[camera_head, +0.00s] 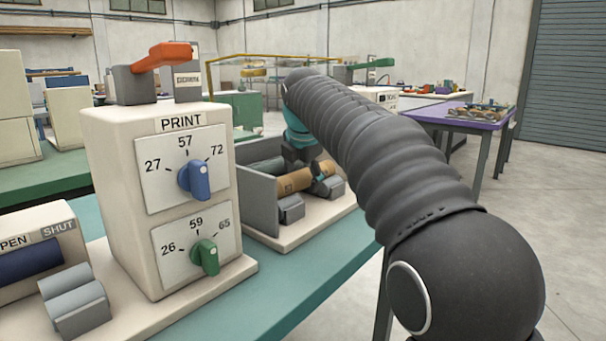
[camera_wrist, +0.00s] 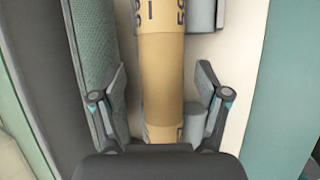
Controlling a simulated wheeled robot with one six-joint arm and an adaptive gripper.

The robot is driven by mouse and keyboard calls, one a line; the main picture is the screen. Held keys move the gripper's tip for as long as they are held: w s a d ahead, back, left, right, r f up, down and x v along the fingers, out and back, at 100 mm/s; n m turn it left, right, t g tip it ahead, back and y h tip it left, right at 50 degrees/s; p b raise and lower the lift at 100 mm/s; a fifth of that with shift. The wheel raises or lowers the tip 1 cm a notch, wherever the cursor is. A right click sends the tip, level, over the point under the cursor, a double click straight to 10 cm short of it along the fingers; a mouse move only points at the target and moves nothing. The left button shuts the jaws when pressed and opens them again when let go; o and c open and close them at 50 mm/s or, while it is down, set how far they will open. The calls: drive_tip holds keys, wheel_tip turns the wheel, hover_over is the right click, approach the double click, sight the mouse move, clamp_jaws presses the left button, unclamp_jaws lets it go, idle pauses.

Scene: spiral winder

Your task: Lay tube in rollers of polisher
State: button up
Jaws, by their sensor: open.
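A tan cardboard tube (camera_head: 295,180) with dark printed marks lies along the polisher (camera_head: 283,236), over its small grey rollers (camera_head: 291,208) and beside a grey-green padded roll (camera_head: 262,167). In the wrist view the tube (camera_wrist: 162,70) runs lengthwise between the padded roll (camera_wrist: 92,40) on the left and the grey rollers (camera_wrist: 201,15) on the right. It appears to rest there. My gripper (camera_wrist: 158,92) is open, with one finger on each side of the tube's near end and gaps between. In the head view my arm hides part of the polisher's far side.
The cream PRINT machine (camera_head: 170,225) with blue and green dials and an orange lever stands left of the polisher on the green bench (camera_head: 290,300). An OPEN/SHUT unit (camera_head: 35,260) is at far left. A purple table (camera_head: 465,118) stands behind right, with clear floor nearby.

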drive_tip(key=v, duration=1.2)
wheel_tip(320, 180, up, 7)
drive_tip(key=p, duration=0.3)
idle(0.6)
